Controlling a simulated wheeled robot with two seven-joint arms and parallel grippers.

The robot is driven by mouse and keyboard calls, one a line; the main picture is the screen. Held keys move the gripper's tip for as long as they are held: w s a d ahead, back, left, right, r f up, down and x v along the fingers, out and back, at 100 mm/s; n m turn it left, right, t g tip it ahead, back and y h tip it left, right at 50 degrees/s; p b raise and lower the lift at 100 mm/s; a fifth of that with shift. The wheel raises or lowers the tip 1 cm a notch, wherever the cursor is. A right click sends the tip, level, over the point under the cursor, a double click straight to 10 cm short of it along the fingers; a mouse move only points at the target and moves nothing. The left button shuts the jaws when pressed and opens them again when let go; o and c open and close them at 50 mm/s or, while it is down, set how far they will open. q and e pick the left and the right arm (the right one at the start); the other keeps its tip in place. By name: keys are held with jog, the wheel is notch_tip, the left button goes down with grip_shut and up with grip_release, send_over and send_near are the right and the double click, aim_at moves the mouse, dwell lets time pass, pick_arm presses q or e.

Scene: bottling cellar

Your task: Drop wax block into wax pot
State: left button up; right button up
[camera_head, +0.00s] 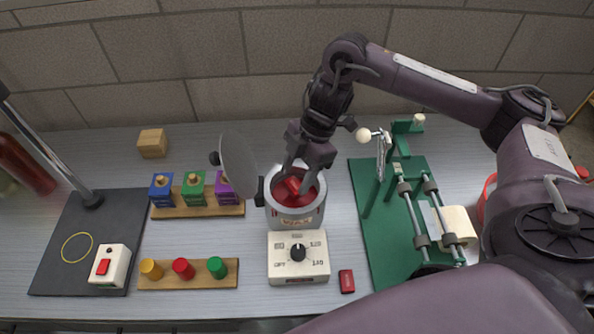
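The wax pot (296,222) is a grey round pot with its lid (238,167) swung up on the left. Dark red wax shows inside it. My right gripper (298,181) points down into the pot's mouth, its fingertips inside the rim. A brighter red wax block (293,186) shows at the fingertips, inside the pot. I cannot tell whether the fingers still grip it or are apart from it. Another small red block (347,281) lies on the table, right of the pot's dial unit (298,257). My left gripper is out of view.
Blue, green and purple blocks stand on a wooden rack (229,210) left of the pot. A board (147,282) with coloured knobs lies in front. A green fixture with rods (376,240) stands to the right. A dark mat (60,270) and a wooden cube (152,143) are left.

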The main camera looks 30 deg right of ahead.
jog(key=o, duration=0.3)
jog(key=p+v, duration=0.2)
jog(key=v, duration=0.5)
jog(key=shift+r, duration=0.4)
jog(key=shift+d, duration=0.15)
